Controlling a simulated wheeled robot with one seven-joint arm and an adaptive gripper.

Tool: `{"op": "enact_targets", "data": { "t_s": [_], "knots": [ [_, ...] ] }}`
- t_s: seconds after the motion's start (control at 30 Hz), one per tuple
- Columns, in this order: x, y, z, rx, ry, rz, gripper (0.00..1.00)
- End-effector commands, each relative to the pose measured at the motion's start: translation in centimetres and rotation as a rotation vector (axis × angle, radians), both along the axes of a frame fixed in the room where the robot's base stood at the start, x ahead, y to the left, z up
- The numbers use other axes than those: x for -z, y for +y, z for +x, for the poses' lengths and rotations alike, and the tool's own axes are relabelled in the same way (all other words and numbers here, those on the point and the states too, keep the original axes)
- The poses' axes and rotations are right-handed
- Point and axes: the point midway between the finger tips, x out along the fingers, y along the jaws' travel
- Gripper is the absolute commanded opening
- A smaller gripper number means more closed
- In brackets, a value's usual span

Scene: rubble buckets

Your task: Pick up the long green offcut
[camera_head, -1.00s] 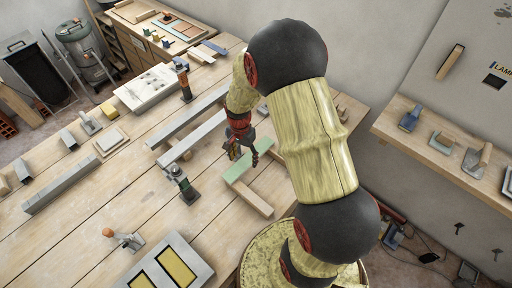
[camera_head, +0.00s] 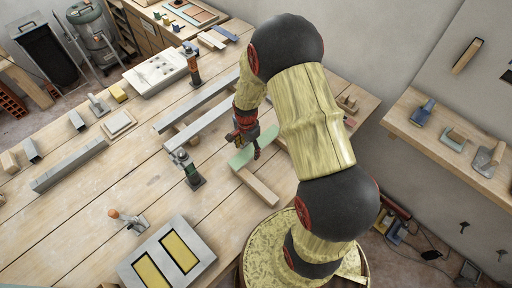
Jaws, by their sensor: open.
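The long green offcut (camera_head: 240,161) lies on the wooden bench, slanting up to the right. One end of a pale wooden block (camera_head: 259,188) meets it or lies under it; I cannot tell which. My gripper (camera_head: 248,148) points down at the middle of the green offcut, with its fingers open. The fingers hide part of the offcut's middle. I cannot tell whether they touch it or are still just above it.
Two long grey bars (camera_head: 197,103) lie left of my gripper. A clamp (camera_head: 187,168) stands on the bench nearby. A grey panel with yellow openings (camera_head: 168,257) lies at the front. A wall shelf with trowels (camera_head: 440,140) is at the right.

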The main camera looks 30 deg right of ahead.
Motion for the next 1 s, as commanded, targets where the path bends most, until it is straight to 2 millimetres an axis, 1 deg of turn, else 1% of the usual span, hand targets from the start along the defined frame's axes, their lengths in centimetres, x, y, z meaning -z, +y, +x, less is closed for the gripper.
{"op": "enact_targets", "data": {
  "t_s": [0.03, 0.1, 0.33, 1.0],
  "knots": [
    [0.81, -0.02, -0.05, 0.001, 0.001, 0.001, 0.63],
    [1.33, -0.03, -0.04, 0.0, 0.001, 0.0, 0.63],
    [1.39, -0.03, -0.01, 0.0, 0.0, 0.0, 0.62],
    [1.37, -0.03, 0.0, 0.0, 0.0, 0.0, 0.24]
  ]
}}
